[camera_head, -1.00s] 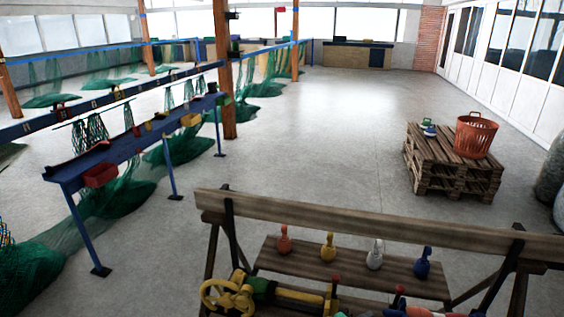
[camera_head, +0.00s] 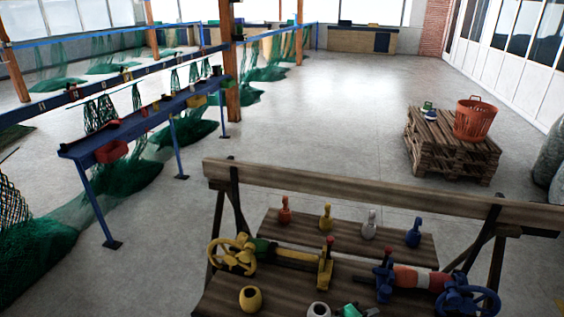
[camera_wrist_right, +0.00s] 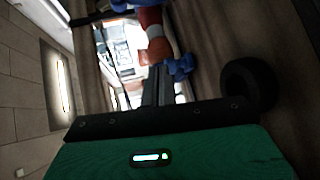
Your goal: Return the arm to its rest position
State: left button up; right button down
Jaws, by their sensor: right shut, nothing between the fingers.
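My right gripper (camera_wrist_right: 158,85) shows in the right wrist view, with its green body below and its dark fingers together and nothing between them. A red, white and blue hand tool (camera_wrist_right: 152,30) is beyond the fingertips in that view; I cannot tell the gap. Most of my right arm is hidden. My left gripper is not in view.
A yellow and green tool (camera_head: 280,254) lies on the bench (camera_head: 230,292). Several small bottles line the rear shelf (camera_head: 347,237). A pallet stack (camera_head: 446,150) holds an orange basket (camera_head: 476,120). Open floor lies behind.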

jog(key=s+d+f+m+g+y, duration=0.15)
jog(key=s+y, duration=0.25)
jog(key=s, duration=0.4)
jog(key=s+f+m+g+y, duration=0.2)
jog(key=s+y, duration=0.1)
jog(key=s, duration=0.5)
jog(key=s+a+r+m+y, duration=0.1)
jog(key=s+a+r+y, duration=0.2)
jog(key=s+r+y, duration=0.55)
jog(key=s+f+g+h, duration=0.1)
jog(key=s+f, duration=0.2)
jog(key=f, duration=1.2)
jog(key=s+f+g+h, duration=0.1)
jog(key=s+f, duration=0.1)
jog(key=f, duration=1.3)
jog(key=s+d+f, duration=0.3)
jog(key=s+f, duration=1.6)
jog(key=f, duration=0.1)
jog(key=shift+s+d+f+g, duration=0.15)
jog(key=shift+s+d+g, duration=0.1)
jog(key=shift+g, duration=0.1)
